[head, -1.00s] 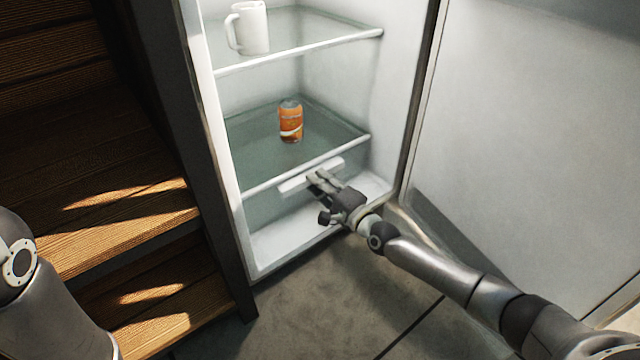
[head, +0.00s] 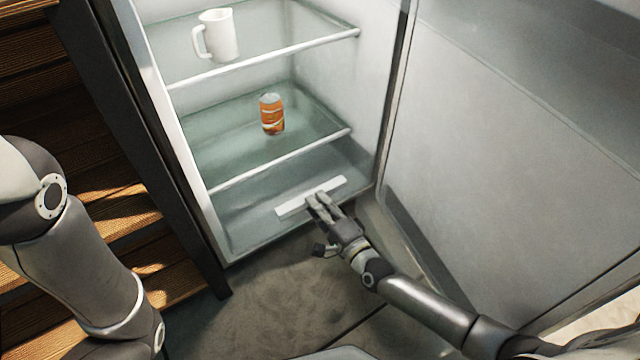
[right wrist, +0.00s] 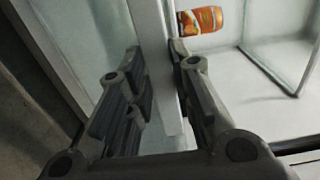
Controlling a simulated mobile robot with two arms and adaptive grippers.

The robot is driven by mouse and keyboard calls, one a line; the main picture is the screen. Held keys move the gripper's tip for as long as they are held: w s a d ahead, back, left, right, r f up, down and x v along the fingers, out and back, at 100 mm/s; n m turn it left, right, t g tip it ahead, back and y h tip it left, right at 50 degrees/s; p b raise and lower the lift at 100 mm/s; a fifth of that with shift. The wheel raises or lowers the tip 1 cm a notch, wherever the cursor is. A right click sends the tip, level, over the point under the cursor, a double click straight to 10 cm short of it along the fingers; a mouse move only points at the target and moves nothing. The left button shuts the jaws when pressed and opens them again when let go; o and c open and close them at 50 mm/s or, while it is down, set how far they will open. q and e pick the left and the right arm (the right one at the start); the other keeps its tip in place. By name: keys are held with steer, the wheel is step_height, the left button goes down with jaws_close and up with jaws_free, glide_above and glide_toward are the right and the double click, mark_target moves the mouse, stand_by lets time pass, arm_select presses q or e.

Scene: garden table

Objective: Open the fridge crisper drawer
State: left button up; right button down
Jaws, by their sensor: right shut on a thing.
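The open fridge shows its crisper drawer (head: 245,222) at the bottom, with a clear, glass-like front. Its white bar handle (head: 290,207) runs across that front, near the fridge's front lower edge. My right gripper (head: 318,198) is shut on the handle near its middle. In the right wrist view the white handle (right wrist: 152,40) passes between the two dark fingers of the right gripper (right wrist: 160,75). The fingers hide part of the handle. My left arm shows at the left of the head view, but its gripper is out of the picture.
An orange can (head: 272,115) stands on the shelf above the drawer, and a white mug (head: 216,35) on the shelf higher up. The fridge door (head: 510,170) stands open at right. Wooden steps (head: 110,205) are at left. Floor (head: 270,300) in front is clear.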

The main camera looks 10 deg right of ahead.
steer(key=shift+f+p+v, duration=0.2)
steer(key=shift+p+v, duration=0.05)
steer(key=shift+v, duration=0.9)
steer(key=shift+f+p+v, duration=0.2)
steer(key=shift+p+v, duration=0.05)
steer(key=shift+v, duration=0.85)
steer(key=c, duration=1.4)
jaws_free()
steer(key=shift+o, duration=0.2)
steer(key=shift+r, duration=0.15)
steer(key=v, duration=1.2)
steer(key=shift+a, duration=0.1)
steer(key=shift+r, duration=0.1)
